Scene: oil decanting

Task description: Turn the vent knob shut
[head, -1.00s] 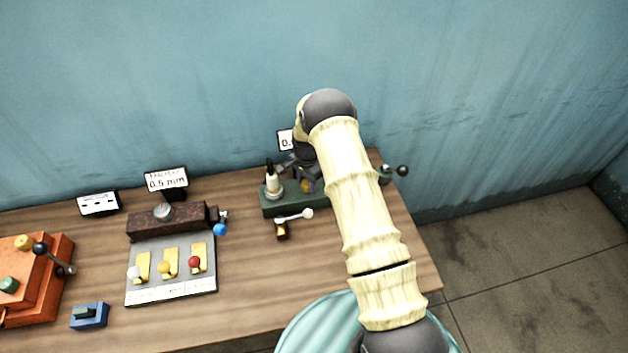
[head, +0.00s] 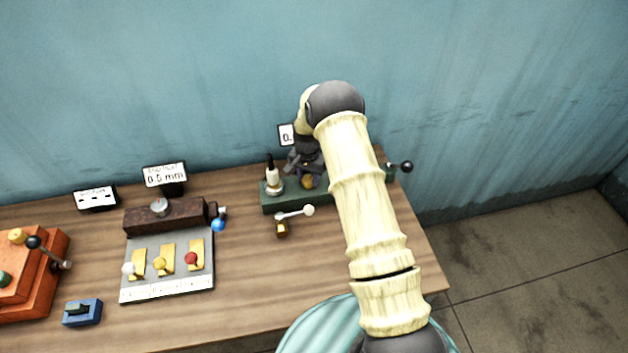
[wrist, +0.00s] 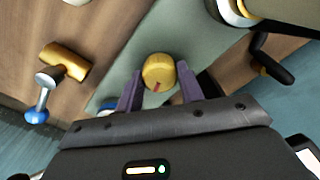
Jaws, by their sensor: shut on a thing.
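A round yellow knob with a red mark (wrist: 158,72) is between the two purple fingers of my gripper (wrist: 160,87) in the wrist view. The fingers are shut on its sides. In the head view the yellow knob (head: 307,182) shows on the green base (head: 285,205), just below my dark gripper (head: 304,163). My arm hides the right part of that base. I take this knob for the vent knob; no label on it can be read.
A brass fitting with a white-balled lever (head: 295,213) is in front. A black-balled handle (head: 406,167) sticks out right.

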